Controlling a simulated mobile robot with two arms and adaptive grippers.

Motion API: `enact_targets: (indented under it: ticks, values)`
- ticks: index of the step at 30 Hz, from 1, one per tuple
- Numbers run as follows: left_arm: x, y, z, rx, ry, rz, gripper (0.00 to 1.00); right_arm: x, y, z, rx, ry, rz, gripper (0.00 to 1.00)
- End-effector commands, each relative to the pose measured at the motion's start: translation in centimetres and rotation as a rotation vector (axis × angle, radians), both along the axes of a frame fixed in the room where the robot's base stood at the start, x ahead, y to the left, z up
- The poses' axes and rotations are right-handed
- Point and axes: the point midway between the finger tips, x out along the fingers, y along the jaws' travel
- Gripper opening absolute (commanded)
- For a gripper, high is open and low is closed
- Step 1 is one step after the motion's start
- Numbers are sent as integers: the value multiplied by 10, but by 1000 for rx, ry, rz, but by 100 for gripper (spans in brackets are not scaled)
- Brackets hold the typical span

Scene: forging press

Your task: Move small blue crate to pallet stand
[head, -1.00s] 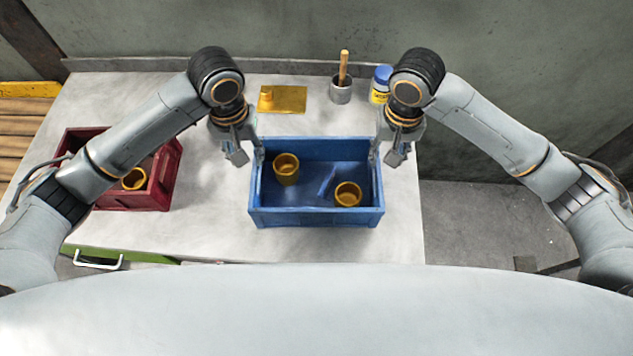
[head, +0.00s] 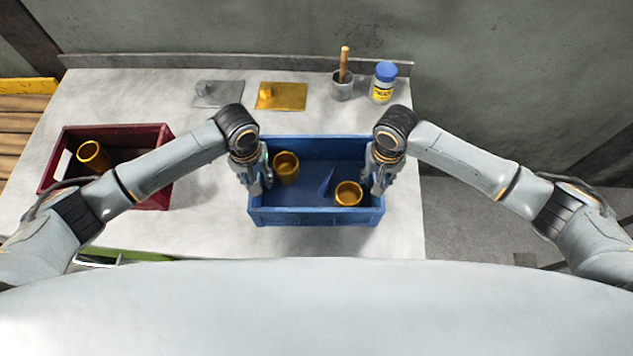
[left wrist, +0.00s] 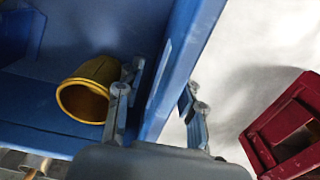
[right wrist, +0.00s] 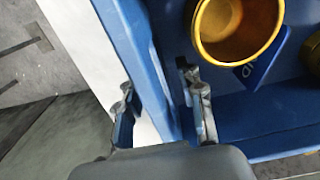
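The blue crate (head: 315,216) sits on the grey table, holding two yellow cups (head: 286,167) (head: 348,194) and a small blue piece (head: 326,184). My left gripper (head: 256,182) is at its left wall; in the left wrist view its fingers (left wrist: 158,100) straddle that wall (left wrist: 172,75), apart. My right gripper (head: 378,182) is at the right wall; in the right wrist view its open fingers (right wrist: 160,100) straddle the wall (right wrist: 157,75) with a gap on the outer side. A wooden slatted platform (head: 22,128) with a yellow edge, apparently the pallet stand, is at far left.
A red crate (head: 160,190) with a yellow cup (head: 94,155) stands left on the table (head: 205,215). Behind are a grey plate (head: 218,94), a brass plate (head: 283,97), a grey pot with a wooden handle (head: 342,88) and a blue-capped jar (head: 383,85).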

Motion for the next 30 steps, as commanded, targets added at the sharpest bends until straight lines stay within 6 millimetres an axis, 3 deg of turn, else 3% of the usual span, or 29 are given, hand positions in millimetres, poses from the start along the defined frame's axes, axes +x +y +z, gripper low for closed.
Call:
enact_targets:
  ticks: [10, 16, 30]
  values:
    - [0, 0, -4, 0, 0, 0, 38, 0, 0, -3, 1, 0, 1, 38]
    - [0, 0, -3, 0, 0, 0, 0, 0, 0, -3, 1, 0, 1, 0]
    - [1, -1, -1, -2, -2, 0, 0, 1, 1, -1, 2, -3, 1, 0]
